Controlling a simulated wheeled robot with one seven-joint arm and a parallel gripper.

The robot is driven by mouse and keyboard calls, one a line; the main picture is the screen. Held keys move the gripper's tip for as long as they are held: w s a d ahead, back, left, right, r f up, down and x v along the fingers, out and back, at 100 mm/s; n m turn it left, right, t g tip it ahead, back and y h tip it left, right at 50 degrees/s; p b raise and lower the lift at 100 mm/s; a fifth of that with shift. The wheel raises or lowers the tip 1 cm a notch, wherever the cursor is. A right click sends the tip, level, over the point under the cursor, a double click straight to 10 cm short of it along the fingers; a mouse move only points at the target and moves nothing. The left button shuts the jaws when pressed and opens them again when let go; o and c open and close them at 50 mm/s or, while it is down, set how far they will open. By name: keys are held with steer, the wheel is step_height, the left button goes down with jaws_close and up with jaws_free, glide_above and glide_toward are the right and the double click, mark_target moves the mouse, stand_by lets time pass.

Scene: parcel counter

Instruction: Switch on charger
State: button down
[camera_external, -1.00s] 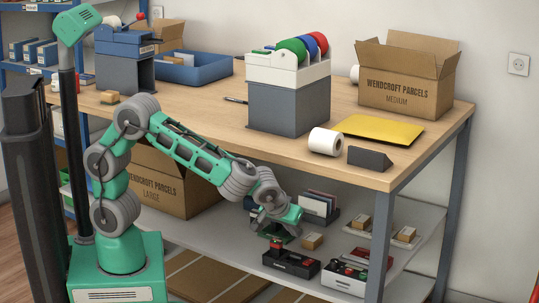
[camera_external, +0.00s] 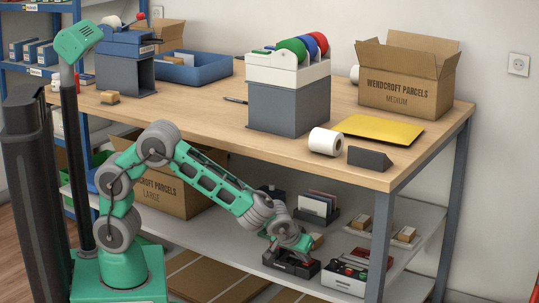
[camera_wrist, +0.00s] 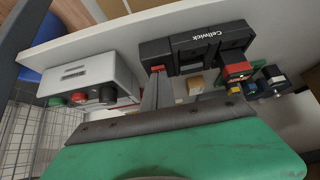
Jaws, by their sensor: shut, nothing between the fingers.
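A black charger (camera_external: 286,266) marked "Cellwick" sits on the lower shelf. In the wrist view the charger (camera_wrist: 208,45) shows upside down, with a small red switch (camera_wrist: 155,69) at its left end. My gripper (camera_external: 304,250) is low over the charger's right end in the external view. In the wrist view my gripper (camera_wrist: 156,80) is shut and empty, its fingertips right by the red switch. I cannot tell whether they touch it. Red-topped and dark blocks (camera_wrist: 238,72) stand at the charger's other end in the wrist view.
A pale box (camera_wrist: 95,80) with red, green and black knobs stands close beside the charger; it also shows in the external view (camera_external: 344,279). Small cartons (camera_external: 403,233) lie farther right. The tabletop (camera_external: 385,178) overhangs the shelf.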

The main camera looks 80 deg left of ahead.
steer(key=shift+f, duration=0.15)
steer(key=shift+s+d+f, duration=0.15)
steer(key=shift+s+f, duration=0.05)
steer(key=shift+f, duration=0.35)
steer(key=shift+r+p, duration=0.5)
steer(key=shift+r, duration=0.45)
steer(key=shift+r+p, duration=0.3)
steer(key=shift+r, duration=0.1)
steer(key=p+v, duration=0.5)
steer(key=v, duration=0.7)
steer(key=shift+s+d, duration=0.3)
steer(key=shift+d, duration=0.05)
